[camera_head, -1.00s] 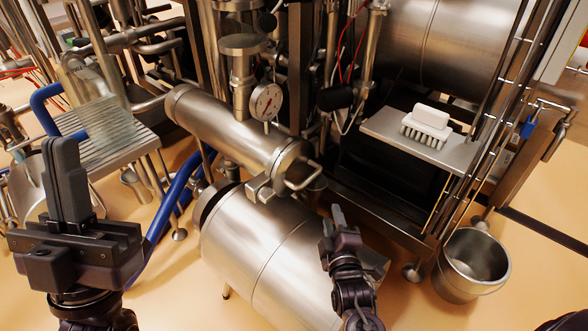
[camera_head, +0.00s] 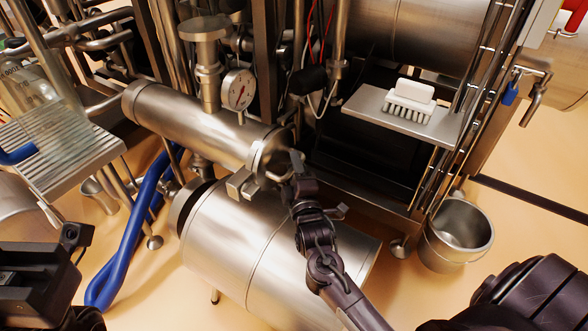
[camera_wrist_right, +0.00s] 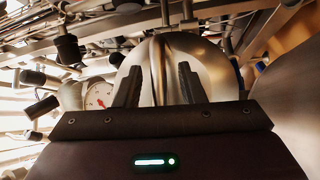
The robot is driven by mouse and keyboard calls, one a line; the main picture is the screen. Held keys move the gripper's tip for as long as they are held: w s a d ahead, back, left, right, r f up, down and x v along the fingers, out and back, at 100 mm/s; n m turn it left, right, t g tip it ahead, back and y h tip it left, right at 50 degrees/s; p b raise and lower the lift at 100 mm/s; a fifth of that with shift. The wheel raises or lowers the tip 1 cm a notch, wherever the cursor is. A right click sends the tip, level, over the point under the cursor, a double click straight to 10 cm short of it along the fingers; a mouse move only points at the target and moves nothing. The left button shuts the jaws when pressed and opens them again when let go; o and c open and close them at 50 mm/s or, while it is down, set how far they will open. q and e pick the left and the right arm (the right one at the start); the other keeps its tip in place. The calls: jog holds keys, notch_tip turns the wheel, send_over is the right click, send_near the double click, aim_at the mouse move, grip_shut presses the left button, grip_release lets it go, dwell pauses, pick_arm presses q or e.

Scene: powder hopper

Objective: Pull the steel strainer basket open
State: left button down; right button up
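The steel strainer (camera_head: 190,125) is a horizontal cylinder in the middle of the head view. Its round end cap (camera_head: 266,152) faces right and carries a bar handle, mostly hidden there by my right gripper (camera_head: 297,163). In the wrist view the rounded steel end (camera_wrist_right: 205,62) fills the middle, with the upright handle bar (camera_wrist_right: 158,70) between the two fingers of my right gripper (camera_wrist_right: 158,88). The fingers are apart, with a gap on each side of the bar. My left gripper (camera_head: 35,285) is cut off at the lower left; its fingertips do not show.
A larger steel drum (camera_head: 270,245) lies just below the strainer. A dial gauge (camera_head: 238,90) stands above it. A shelf with a white brush (camera_head: 410,100) is at the right, above a steel bucket (camera_head: 457,235). Blue hoses (camera_head: 130,240) run down at the left.

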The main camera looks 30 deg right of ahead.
grip_shut()
dwell(0.5)
